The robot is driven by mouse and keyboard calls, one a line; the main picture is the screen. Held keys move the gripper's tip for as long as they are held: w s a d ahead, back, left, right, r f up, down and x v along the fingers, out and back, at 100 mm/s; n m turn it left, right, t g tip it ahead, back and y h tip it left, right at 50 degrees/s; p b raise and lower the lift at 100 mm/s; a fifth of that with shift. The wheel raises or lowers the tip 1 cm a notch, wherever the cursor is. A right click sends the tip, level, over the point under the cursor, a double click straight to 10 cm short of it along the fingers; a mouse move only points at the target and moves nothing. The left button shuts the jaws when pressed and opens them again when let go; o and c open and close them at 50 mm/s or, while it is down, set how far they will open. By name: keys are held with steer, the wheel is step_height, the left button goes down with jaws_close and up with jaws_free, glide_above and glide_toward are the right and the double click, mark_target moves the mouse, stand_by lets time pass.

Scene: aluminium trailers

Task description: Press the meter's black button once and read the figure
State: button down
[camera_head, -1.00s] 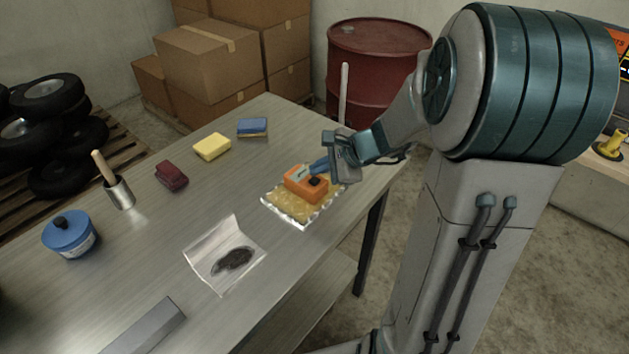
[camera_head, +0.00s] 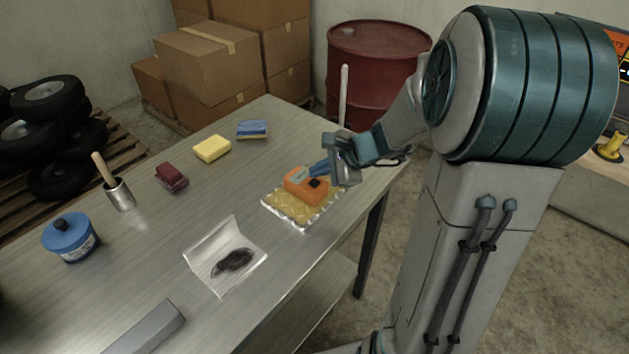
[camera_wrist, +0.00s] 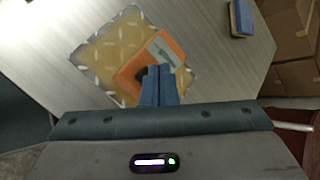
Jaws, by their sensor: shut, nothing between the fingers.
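The orange meter (camera_head: 306,186) lies on a yellow patterned pad (camera_head: 289,207) with a pale edge, near the table's right edge. Its black button (camera_head: 314,183) shows in the head view. In the wrist view the meter (camera_wrist: 170,42) has a pale display (camera_wrist: 163,50) with a figure too small to read. The dark button (camera_wrist: 141,73) is partly hidden by my fingers there. My gripper (camera_head: 314,170) is shut and empty, its blue fingertips over the meter; they also show in the wrist view (camera_wrist: 158,72). I cannot tell whether they touch it.
A red drum (camera_head: 375,70) stands behind.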

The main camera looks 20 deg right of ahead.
mark_target(319, 186)
steer(key=shift+f, duration=0.1)
stand_by(0.7)
steer(key=shift+f+b, duration=0.35)
steer(key=shift+b, duration=0.2)
steer(key=shift+f+b, duration=0.45)
stand_by(0.6)
steer(key=shift+r, duration=0.1)
steer(key=shift+r+p, duration=0.65)
steer(key=shift+r, duration=0.1)
step_height(319, 186, up, 5)
steer(key=p, duration=0.4)
stand_by(0.9)
